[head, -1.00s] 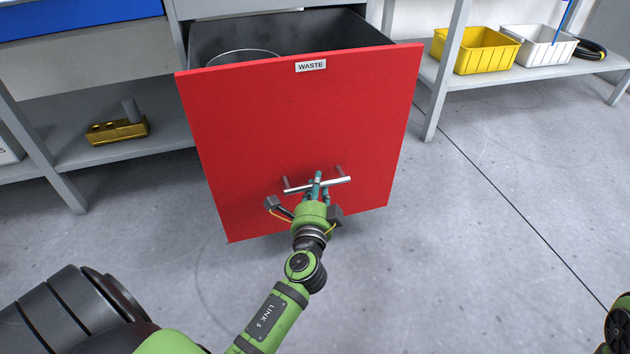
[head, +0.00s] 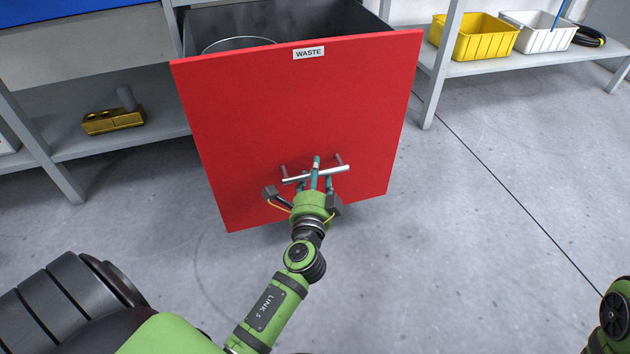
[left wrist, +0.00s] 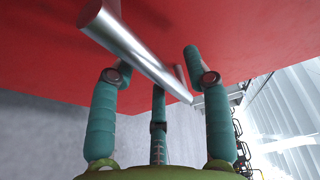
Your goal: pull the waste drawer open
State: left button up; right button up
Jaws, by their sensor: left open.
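The waste drawer (head: 300,120) has a red front with a white WASTE label and stands pulled out from the bench. Its silver bar handle (head: 335,172) is low on the front. My left gripper (head: 315,175) is open at the handle, with one teal finger crossing over the bar in the head view. In the left wrist view the bar (left wrist: 135,55) runs slantwise between the spread teal fingers (left wrist: 160,105). I cannot tell whether any finger touches it. My right gripper is out of view.
A round-rimmed bin (head: 238,42) sits inside the drawer. A brass-coloured block (head: 112,122) lies on the lower shelf at left. A yellow tray (head: 472,40) and a white tray (head: 540,32) stand on the right shelf. The grey floor (head: 480,240) in front is clear.

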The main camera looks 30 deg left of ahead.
pick_arm(q)
jog(key=v, duration=1.2)
